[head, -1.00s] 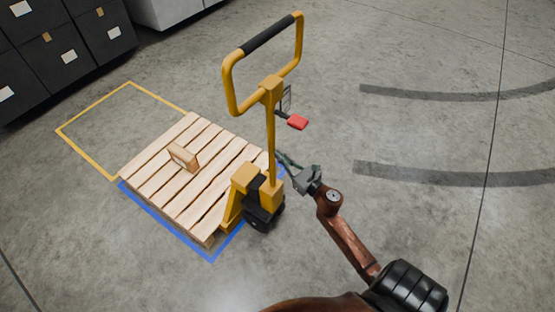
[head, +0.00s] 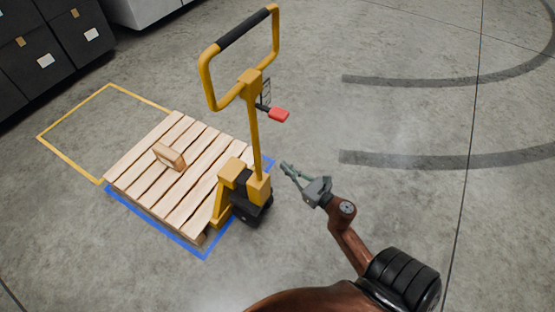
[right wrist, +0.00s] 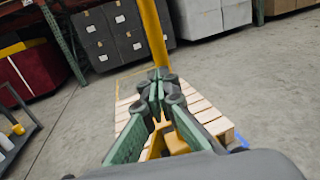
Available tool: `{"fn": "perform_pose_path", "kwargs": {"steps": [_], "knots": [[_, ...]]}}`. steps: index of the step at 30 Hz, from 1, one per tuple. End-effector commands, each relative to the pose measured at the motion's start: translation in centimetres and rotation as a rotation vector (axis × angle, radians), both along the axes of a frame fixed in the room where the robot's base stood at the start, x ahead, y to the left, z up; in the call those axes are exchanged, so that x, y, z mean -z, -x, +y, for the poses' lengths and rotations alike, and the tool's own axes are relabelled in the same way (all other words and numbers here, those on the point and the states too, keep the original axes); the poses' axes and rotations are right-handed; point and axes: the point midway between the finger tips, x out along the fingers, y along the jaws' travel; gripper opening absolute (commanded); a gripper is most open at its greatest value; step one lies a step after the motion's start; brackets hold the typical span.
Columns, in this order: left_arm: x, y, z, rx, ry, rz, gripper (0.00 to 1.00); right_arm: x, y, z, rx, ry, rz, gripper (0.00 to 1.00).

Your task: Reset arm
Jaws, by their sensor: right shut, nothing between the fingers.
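My right gripper (head: 286,168) is in the head view, right of the yellow pallet jack (head: 254,135), apart from it. Its green fingers are closed with nothing between them. In the right wrist view the closed fingertips (right wrist: 158,82) point at the jack's yellow upright (right wrist: 153,32), with the wooden pallet (right wrist: 205,112) behind. My right arm comes up from the bottom right of the head view. My left gripper is not in view.
The pallet (head: 190,200) lies within a blue floor outline, with a wooden block (head: 169,157) on top. An empty yellow outline (head: 72,110) is beside it. Dark totes (head: 55,50) stand at the upper left. The floor at the right is clear, with dark curved marks.

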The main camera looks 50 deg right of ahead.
Motion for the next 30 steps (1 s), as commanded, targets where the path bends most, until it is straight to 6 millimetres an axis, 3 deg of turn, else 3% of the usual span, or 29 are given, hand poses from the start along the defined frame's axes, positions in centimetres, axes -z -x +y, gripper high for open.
{"fn": "perform_pose_path", "kwargs": {"steps": [7, 17, 25, 28, 30], "knots": [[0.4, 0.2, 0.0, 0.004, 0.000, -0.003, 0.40, 0.0, 1.9, 0.1, 0.000, 0.000, -0.001, 0.00], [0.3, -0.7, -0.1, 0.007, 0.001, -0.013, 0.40, 0.0, 2.0, 0.1, -0.001, 0.000, 0.000, 0.00], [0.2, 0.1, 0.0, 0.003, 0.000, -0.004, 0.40, 0.1, 2.0, 0.1, 0.000, -0.003, 0.001, 0.00], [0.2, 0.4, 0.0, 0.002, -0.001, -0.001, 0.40, 1.4, 2.1, -0.3, 0.022, -0.082, 0.017, 0.00], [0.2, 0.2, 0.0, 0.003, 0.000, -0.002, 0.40, 3.8, 2.4, -1.0, 0.067, -0.227, 0.043, 0.00]]}}
